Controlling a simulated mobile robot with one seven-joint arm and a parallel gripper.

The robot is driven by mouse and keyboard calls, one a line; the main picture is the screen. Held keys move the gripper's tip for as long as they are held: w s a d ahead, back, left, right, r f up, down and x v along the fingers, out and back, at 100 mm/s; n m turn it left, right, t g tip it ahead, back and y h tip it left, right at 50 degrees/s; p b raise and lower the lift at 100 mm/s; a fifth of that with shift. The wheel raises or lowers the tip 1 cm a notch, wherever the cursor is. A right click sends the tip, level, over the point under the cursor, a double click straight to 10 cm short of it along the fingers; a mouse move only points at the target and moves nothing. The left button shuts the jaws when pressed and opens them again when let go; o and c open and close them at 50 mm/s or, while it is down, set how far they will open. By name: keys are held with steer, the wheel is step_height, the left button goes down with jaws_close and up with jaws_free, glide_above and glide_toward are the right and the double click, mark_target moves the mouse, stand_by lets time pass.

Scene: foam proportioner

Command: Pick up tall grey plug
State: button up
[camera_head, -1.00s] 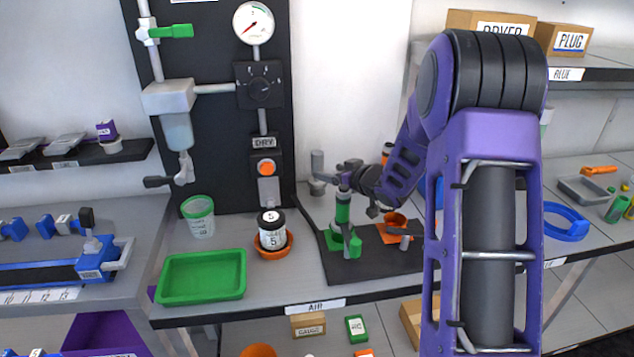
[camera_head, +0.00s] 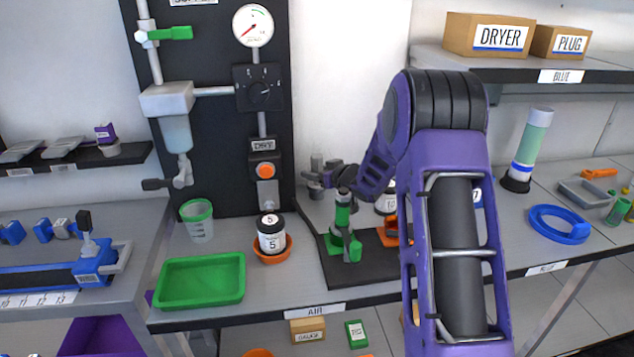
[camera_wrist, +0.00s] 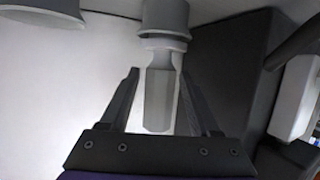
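The tall grey plug (camera_wrist: 159,98) is in the wrist view, a pale grey stem with a wider grey cylinder (camera_wrist: 165,18) at its far end. My gripper (camera_wrist: 160,74) has its two dark fingers on either side of the stem. Narrow gaps show between stem and fingers, so it looks open and not clamped. In the head view my gripper (camera_head: 328,174) is small at the back of the bench, beside grey parts (camera_head: 316,161) that look like the plug; my arm partly hides this spot.
A green-and-grey fitting (camera_head: 343,225) stands on a dark mat (camera_head: 345,268) just in front of my gripper. A black panel (camera_head: 225,130) with a gauge rises to the left.

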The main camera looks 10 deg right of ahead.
jaws_close()
